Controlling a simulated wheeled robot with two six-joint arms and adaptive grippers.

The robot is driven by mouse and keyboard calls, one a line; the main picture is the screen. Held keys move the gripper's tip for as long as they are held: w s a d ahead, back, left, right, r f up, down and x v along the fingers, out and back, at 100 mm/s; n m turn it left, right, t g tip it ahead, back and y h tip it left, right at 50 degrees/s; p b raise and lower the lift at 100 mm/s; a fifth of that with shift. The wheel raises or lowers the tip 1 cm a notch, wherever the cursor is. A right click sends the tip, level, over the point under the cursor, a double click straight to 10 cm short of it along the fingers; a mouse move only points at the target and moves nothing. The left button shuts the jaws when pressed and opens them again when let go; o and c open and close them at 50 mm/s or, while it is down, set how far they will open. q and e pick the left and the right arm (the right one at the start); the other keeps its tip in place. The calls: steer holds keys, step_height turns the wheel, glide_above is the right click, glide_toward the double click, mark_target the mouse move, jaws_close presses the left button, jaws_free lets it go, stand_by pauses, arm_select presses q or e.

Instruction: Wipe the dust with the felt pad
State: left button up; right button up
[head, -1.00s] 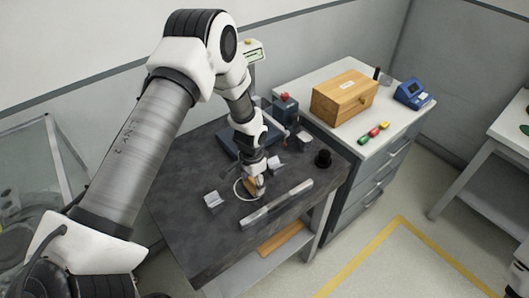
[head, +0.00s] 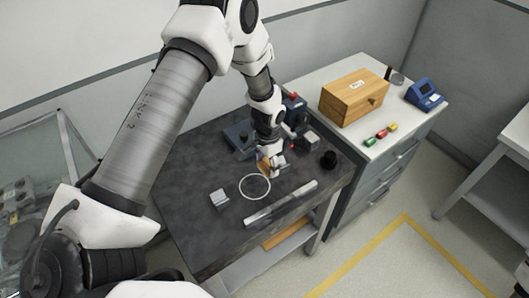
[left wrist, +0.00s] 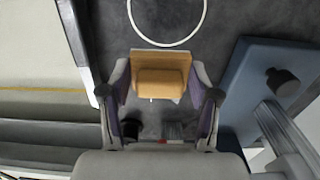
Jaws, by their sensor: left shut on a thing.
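My left gripper (head: 268,165) is shut on the tan felt pad (head: 263,166), just beyond the upper right of a thin white ring (head: 255,198) on the dark table. In the left wrist view the pad (left wrist: 143,62) has a raised block handle (left wrist: 162,82) between the fingers (left wrist: 160,100), with the ring (left wrist: 134,26) just ahead of it. I cannot tell whether the pad touches the table. I cannot make out dust inside the ring. My right gripper is out of view.
A silver bar (head: 281,203) lies along the near side of the dark table (head: 205,235). A small metal block (head: 219,198) is left of the ring, a black cup (head: 328,159) right. A blue-grey plate device (head: 236,136) stands behind. A wooden box (head: 350,100) stands on the white cabinet.

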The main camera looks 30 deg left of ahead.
arm_select(q)
steer(key=shift+r, duration=0.6)
steer(key=shift+s+r+p, duration=0.2)
steer(key=shift+r+p, duration=0.15)
steer(key=shift+p, duration=0.05)
steer(key=shift+w+f, duration=0.1)
steer(key=shift+w, duration=0.05)
